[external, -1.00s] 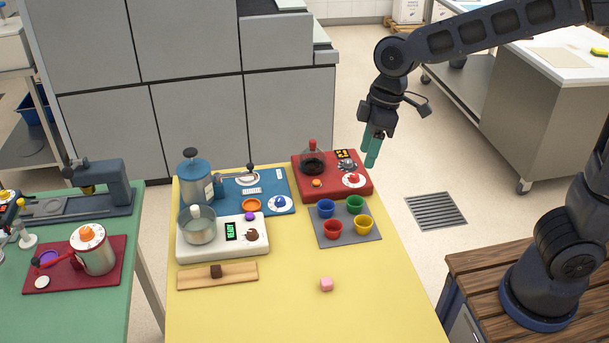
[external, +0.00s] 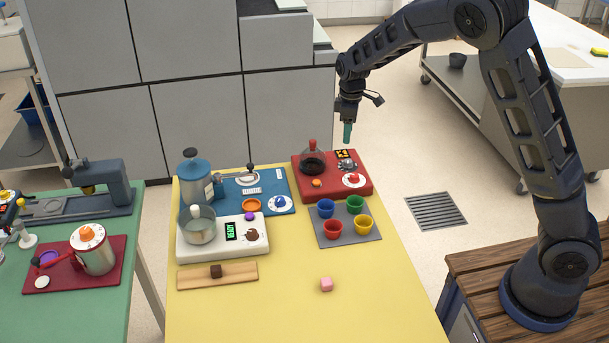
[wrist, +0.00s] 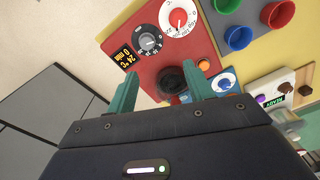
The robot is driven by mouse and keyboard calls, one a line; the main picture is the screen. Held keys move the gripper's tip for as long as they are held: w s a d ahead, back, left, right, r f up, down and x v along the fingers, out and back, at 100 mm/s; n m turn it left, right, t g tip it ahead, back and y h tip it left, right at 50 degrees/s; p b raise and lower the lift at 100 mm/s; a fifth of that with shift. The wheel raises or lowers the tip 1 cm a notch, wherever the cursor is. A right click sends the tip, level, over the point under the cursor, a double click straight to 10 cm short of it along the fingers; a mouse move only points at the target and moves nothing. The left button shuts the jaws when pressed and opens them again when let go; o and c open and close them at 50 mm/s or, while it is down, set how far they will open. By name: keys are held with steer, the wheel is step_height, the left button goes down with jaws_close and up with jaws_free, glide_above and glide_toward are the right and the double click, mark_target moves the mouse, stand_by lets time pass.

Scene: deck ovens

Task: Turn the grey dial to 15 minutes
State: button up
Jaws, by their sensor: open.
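The grey dial (external: 347,164) sits on the red unit (external: 335,192), in front of a small black display (external: 346,154) with yellow digits. In the wrist view the grey dial (wrist: 149,41) is beyond my fingertips, left of a red knob on a white scale (wrist: 178,16). The display (wrist: 127,53) there appears to read 24 °C and 0 min. My gripper (external: 347,132) points down above the back of the red unit, apart from the dial. In the wrist view my gripper (wrist: 162,90) has its green fingers apart with nothing held.
A glass pot with dark contents (external: 312,163) stands on the red unit's left side. Several coloured cups stand on a grey mat (external: 335,239) in front. A blue unit (external: 228,187) and a white unit (external: 188,249) are to the left. The yellow table's front is mostly clear.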

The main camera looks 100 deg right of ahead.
mark_target(348, 160)
steer(key=f, duration=0.4)
steer(key=s+d+f, duration=0.1)
steer(key=f, duration=0.3)
steer(key=d+f, duration=0.1)
steer(key=f, duration=0.3)
steer(key=shift+s+f, duration=0.1)
steer(key=shift+s, duration=0.1)
steer(key=shift+c, duration=0.4)
steer(key=c, duration=0.9)
